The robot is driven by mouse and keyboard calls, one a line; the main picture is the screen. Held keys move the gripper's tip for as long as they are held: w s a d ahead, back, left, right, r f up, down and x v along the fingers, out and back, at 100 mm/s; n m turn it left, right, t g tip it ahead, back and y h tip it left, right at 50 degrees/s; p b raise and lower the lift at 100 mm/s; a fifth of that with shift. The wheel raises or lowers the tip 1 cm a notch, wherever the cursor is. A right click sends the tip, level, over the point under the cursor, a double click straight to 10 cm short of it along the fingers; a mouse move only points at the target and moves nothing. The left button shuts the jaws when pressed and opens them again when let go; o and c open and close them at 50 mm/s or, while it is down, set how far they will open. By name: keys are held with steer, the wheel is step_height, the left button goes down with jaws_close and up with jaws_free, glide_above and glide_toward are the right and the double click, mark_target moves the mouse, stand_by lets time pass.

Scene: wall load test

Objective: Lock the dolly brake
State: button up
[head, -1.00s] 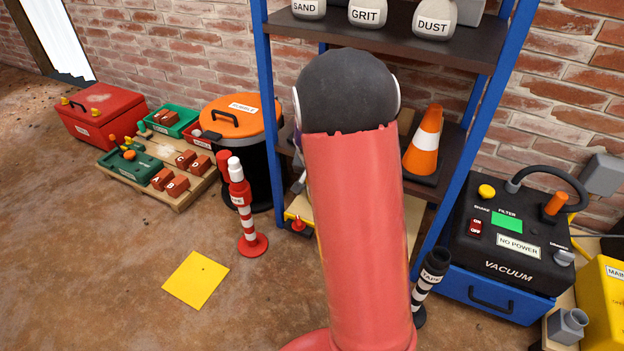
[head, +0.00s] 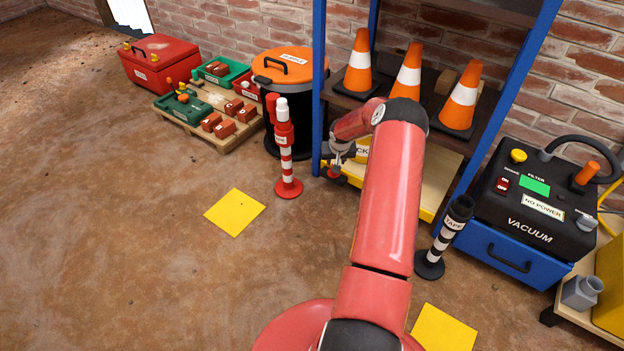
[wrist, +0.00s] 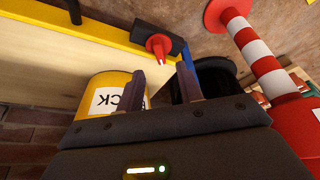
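The dolly (head: 438,190) is a low wooden deck with a yellow edge, at the bottom of the blue shelf. In the wrist view its deck (wrist: 40,65) lies at the left. A red lever with a pale tip (wrist: 160,46), apparently the brake, sits on a dark bracket at the yellow edge. In the head view the red part (head: 333,173) shows just below my gripper (head: 340,152). In the wrist view my gripper (wrist: 162,78) has its fingers apart and empty, with the lever just beyond, roughly between the tips. I see no contact.
A yellow bucket (wrist: 100,88) stands on the dolly close to the fingers. A red-and-white post (head: 287,160) stands left of my gripper, and a black-and-white TAPE post (head: 441,240) to the right. Orange cones (head: 408,75) sit on the shelf above. Open floor lies in front.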

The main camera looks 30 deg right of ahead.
steer(key=x, duration=0.4)
steer(key=b+x, duration=0.1)
steer(key=x, duration=0.3)
steer(key=shift+d+f, duration=0.25)
jaws_close()
